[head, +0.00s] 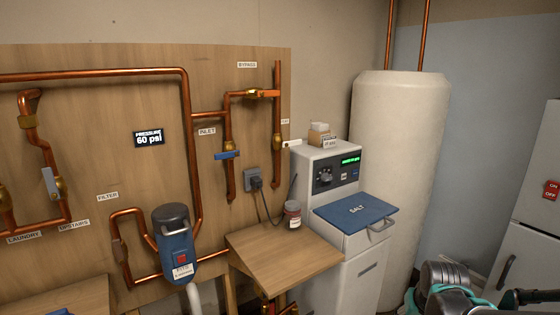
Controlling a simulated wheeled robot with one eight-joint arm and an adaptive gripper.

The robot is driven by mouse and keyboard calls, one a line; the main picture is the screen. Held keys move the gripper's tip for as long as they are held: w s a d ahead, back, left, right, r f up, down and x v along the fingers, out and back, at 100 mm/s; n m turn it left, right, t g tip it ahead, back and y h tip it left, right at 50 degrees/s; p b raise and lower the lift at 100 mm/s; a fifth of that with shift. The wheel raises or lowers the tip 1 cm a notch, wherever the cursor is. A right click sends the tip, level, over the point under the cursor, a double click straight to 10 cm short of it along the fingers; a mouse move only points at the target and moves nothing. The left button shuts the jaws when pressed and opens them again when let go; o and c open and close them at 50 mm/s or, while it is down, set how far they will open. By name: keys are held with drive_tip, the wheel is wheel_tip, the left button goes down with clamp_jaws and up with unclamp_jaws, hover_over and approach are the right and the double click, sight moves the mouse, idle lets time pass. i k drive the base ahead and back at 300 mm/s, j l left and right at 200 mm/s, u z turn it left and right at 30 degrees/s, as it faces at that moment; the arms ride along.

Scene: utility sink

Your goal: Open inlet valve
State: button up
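The inlet valve has a blue lever handle (227,155) on a vertical copper pipe, right of the INLET label (207,131) on the wooden board. The blue handle lies roughly level, crosswise to its pipe. Parts of my arm, grey and teal with black pieces, show at the bottom right corner, well apart from the valve. The fingers of my gripper (532,297) cannot be made out clearly there, and nothing is seen held.
An orange-handled bypass valve (262,93) sits above right. A water softener (330,185) with a blue salt lid (356,209) and a wooden shelf (285,258) stand below right. A blue filter housing (175,245) hangs below left. A white tank (398,170) stands behind.

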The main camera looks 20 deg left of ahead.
sight(233, 153)
drive_tip(key=u, duration=1.25)
